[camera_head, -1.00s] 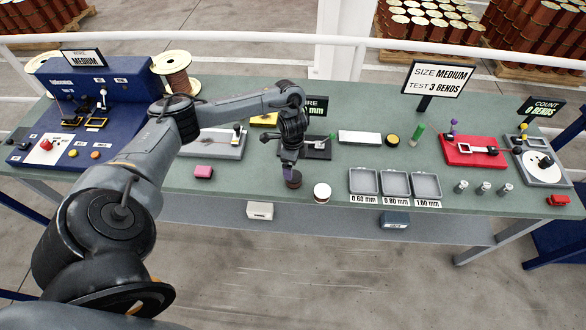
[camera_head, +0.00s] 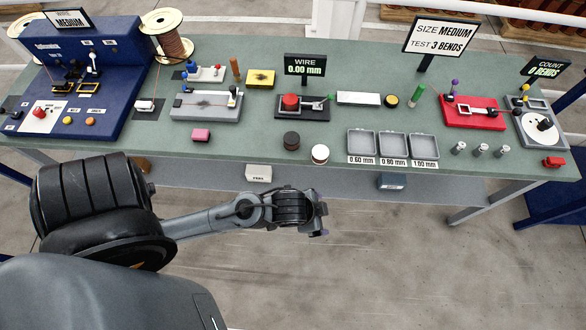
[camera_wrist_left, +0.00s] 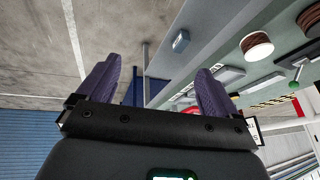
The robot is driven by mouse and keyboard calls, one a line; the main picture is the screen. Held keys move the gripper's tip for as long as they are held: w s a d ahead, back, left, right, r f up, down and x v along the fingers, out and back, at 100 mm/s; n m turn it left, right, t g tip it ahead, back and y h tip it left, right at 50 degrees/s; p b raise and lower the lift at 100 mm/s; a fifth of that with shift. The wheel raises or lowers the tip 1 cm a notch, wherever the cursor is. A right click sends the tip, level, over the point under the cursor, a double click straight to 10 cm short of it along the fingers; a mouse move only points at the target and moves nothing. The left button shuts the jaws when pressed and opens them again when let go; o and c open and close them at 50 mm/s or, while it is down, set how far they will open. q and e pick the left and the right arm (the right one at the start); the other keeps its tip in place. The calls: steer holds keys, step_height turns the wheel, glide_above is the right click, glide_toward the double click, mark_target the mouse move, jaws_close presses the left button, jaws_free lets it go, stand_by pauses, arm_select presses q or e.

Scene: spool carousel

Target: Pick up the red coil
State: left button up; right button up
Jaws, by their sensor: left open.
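A short red cylinder (camera_head: 290,102), the only coil-like red thing I make out, sits on a dark device in front of the wire display. I cannot tell for sure that it is the red coil. A dark brown roll (camera_head: 291,140) and a white-topped roll (camera_head: 320,154) stand near the table's front edge. The brown roll (camera_wrist_left: 310,22) and white roll (camera_wrist_left: 257,45) also show at the upper right of the left wrist view. My left gripper (camera_head: 319,225) is off the table's front edge, apart from everything. Its fingers (camera_wrist_left: 158,70) are spread and empty. My right gripper is not in view.
Three grey trays (camera_head: 393,144) stand right of the rolls. A grey fixture (camera_head: 206,106) and a blue machine (camera_head: 95,80) stand further left, a red fixture (camera_head: 472,112) to the right. Bare table surrounds the rolls.

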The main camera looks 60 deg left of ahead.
arm_select(q)
steer(key=s+a+r+n+g, duration=0.1)
steer(key=s+a+n, duration=0.1)
steer(key=s, duration=0.4)
steer(key=shift+s+a+r+n+g, duration=0.15)
steer(key=shift+a+n+g, duration=0.15)
steer(key=shift+a+g, duration=0.1)
